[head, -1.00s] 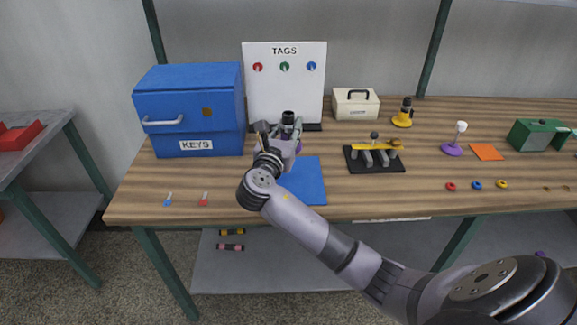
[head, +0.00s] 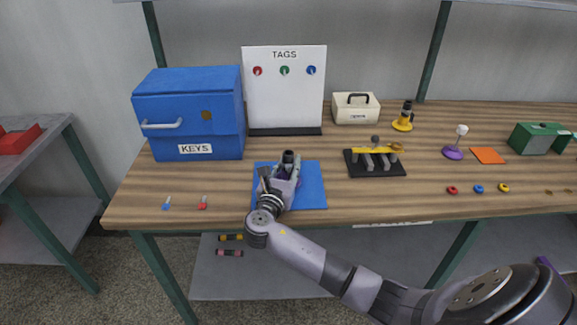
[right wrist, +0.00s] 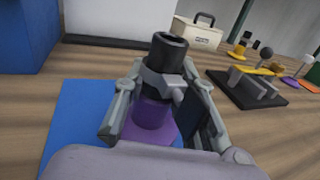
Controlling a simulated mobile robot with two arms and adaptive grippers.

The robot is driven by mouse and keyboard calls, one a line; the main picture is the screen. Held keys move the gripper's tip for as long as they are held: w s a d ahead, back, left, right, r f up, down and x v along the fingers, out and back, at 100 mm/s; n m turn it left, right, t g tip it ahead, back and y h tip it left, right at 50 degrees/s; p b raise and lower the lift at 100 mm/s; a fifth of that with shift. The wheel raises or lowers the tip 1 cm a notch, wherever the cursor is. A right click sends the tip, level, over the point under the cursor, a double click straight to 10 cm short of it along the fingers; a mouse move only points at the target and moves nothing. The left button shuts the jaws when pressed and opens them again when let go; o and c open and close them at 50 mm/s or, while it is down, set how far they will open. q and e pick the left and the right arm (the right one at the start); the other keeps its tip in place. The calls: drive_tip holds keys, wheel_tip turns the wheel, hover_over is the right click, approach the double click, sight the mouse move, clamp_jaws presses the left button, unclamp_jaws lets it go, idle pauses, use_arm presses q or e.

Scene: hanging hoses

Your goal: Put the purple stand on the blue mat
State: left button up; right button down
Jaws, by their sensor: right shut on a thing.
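The purple stand (right wrist: 153,113) is between the fingers of my right gripper (head: 282,174), which is shut on it. In the right wrist view it has a flat purple base, a purple cup and a black cylinder with a grey part on top. It looks upright. The blue mat (head: 312,196) lies on the bench under the gripper and also shows to the left of the stand in the right wrist view (right wrist: 75,120). The stand is over the mat; whether its base touches it I cannot tell. My left gripper is not in view.
Another purple-based stand with a white top (head: 454,151) is at the right, beside an orange mat (head: 488,155). A black rack (head: 376,168) stands right of the blue mat. The blue KEYS box (head: 190,115) and TAGS board (head: 285,95) are behind. Small keys (head: 203,203) lie at front left.

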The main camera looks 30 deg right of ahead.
drive_tip(key=shift+f, duration=0.1)
drive_tip(key=c, duration=1.3)
unclamp_jaws()
drive_tip(key=v, duration=1.2)
